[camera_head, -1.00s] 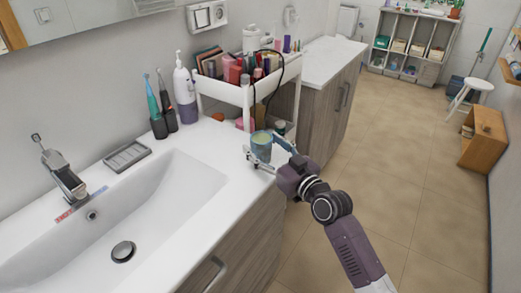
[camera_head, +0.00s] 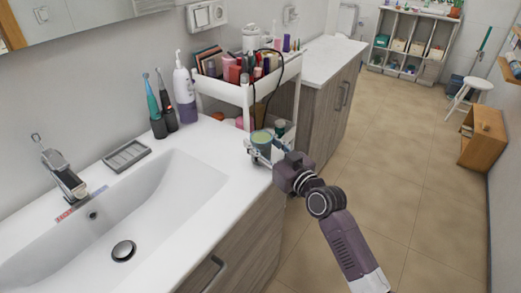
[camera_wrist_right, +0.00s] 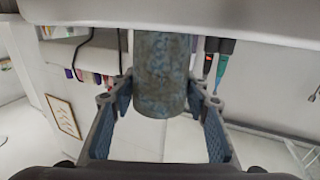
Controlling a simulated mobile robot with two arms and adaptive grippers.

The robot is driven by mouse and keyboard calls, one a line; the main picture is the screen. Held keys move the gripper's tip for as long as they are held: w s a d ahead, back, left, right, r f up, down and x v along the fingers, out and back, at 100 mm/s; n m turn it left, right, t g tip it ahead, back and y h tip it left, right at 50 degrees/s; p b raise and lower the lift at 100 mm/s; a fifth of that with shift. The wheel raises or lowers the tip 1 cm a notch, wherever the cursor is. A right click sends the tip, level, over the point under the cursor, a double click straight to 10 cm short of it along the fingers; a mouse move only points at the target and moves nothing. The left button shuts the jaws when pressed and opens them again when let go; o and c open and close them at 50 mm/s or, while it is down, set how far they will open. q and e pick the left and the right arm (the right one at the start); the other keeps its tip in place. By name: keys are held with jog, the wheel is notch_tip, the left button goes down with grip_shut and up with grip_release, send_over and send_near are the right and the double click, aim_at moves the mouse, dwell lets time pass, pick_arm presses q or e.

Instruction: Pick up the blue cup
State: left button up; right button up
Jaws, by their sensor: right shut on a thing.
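The blue cup (camera_head: 261,143) stands upright near the right end of the white sink counter, by the cart; its top looks greenish. My right gripper (camera_head: 266,155) reaches it from the right and is shut on it. In the right wrist view the mottled blue-grey cup (camera_wrist_right: 160,75) sits between the two blue-padded fingers of the right gripper (camera_wrist_right: 160,92). That view looks upside down, with the counter at the top. I cannot tell whether the cup has left the counter. My left gripper is not in view.
A white cart (camera_head: 238,95) full of cosmetics stands just behind the cup. Two electric toothbrushes (camera_head: 154,115) and a pump bottle (camera_head: 185,95) stand along the wall. The sink (camera_head: 130,225) is to the left. Open floor (camera_head: 400,190) lies to the right.

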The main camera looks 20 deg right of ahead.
jog(key=shift+r, duration=0.25)
jog(key=shift+r+p, duration=0.3)
jog(key=shift+r, duration=1.3)
notch_tip(320, 180, up, 16)
jog(key=shift+r+p, duration=0.15)
jog(key=shift+p, duration=0.2)
dwell(0.4)
dwell(0.4)
